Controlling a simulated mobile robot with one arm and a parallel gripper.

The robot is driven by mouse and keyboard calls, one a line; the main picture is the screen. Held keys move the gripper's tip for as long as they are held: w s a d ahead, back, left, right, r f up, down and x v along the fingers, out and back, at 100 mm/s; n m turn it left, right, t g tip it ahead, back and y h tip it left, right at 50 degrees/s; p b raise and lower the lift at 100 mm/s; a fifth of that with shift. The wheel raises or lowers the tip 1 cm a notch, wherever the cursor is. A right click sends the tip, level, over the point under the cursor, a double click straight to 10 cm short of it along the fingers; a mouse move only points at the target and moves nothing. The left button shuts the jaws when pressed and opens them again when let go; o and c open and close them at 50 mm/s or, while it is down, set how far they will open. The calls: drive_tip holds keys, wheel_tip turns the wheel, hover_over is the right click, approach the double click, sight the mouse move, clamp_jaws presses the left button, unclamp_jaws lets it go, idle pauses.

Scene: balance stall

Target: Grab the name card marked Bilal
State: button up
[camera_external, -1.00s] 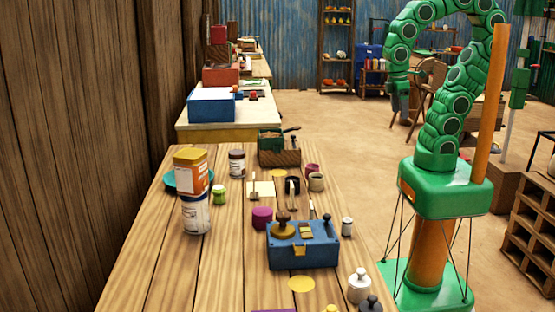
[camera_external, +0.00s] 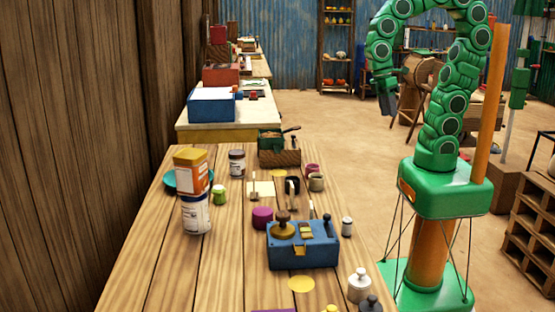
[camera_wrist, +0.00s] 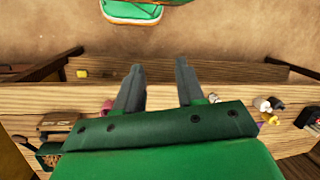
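I cannot make out a name card marked Bilal; no lettering is readable in either view. A small pale card-like sheet (camera_external: 264,188) lies on the wooden table (camera_external: 170,270) in the external view, but I cannot tell what it is. My gripper (camera_external: 387,108) hangs in the air to the right of the table, fingers downward. In the wrist view my gripper (camera_wrist: 160,68) has its two dark fingers apart, with nothing between them.
On the table stand a blue box (camera_external: 315,252), a purple pot (camera_external: 262,217), stacked jars (camera_external: 195,215) and a white weight (camera_external: 359,286). The table's left front is clear.

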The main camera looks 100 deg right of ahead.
drive_tip(key=w+a+f+n+y, duration=0.1)
drive_tip(key=w+a+n+y, duration=0.15)
drive_tip(key=w, duration=0.65)
drive_tip(key=w+a+f+n+g+y, duration=0.1)
drive_tip(key=w+a+n+y, duration=0.2)
drive_tip(key=w, duration=0.6)
drive_tip(key=w+a+f+n+y, duration=0.15)
drive_tip(key=w+n, duration=0.25)
drive_tip(key=w, duration=0.5)
drive_tip(key=w+d+f+n+y, duration=0.2)
drive_tip(key=w+f, duration=0.1)
drive_tip(key=w, duration=0.3)
drive_tip(key=n+t+y, duration=0.3)
drive_tip(key=t, duration=0.1)
approach(254, 187)
drive_tip(key=shift+a+r, duration=0.3)
drive_tip(key=shift+a, duration=0.5)
drive_tip(key=shift+r+x, duration=0.1)
drive_tip(key=shift+x, duration=1.25)
drive_tip(key=shift+r+x, duration=0.15)
drive_tip(key=shift+x, duration=1.2)
clamp_jaws()
